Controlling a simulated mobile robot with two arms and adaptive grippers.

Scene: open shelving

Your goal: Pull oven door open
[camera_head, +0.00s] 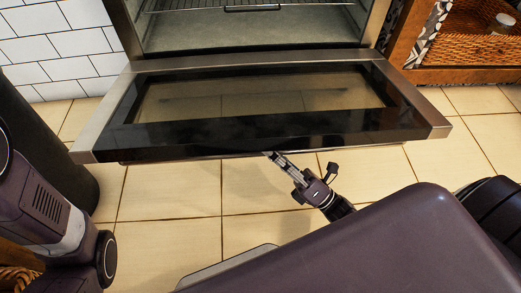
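The oven door (270,131) is hinged down, wide open, and lies roughly flat with its dark glass panel facing up. Behind it the oven cavity (250,30) is exposed, with a wire rack inside. My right gripper (269,156) is just below the middle of the door's front edge, its fingers pointing up and left. The fingertips meet the underside of that edge in the picture; contact and the gap between them are not clear. The door's handle is not clearly visible. My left gripper is out of view.
A white tiled wall (50,45) is at the left. Wooden shelving (460,76) with a woven basket (465,48) stands right of the oven. Beige floor tiles (165,190) in front of the door are clear. A dark cylinder (45,150) stands at the left.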

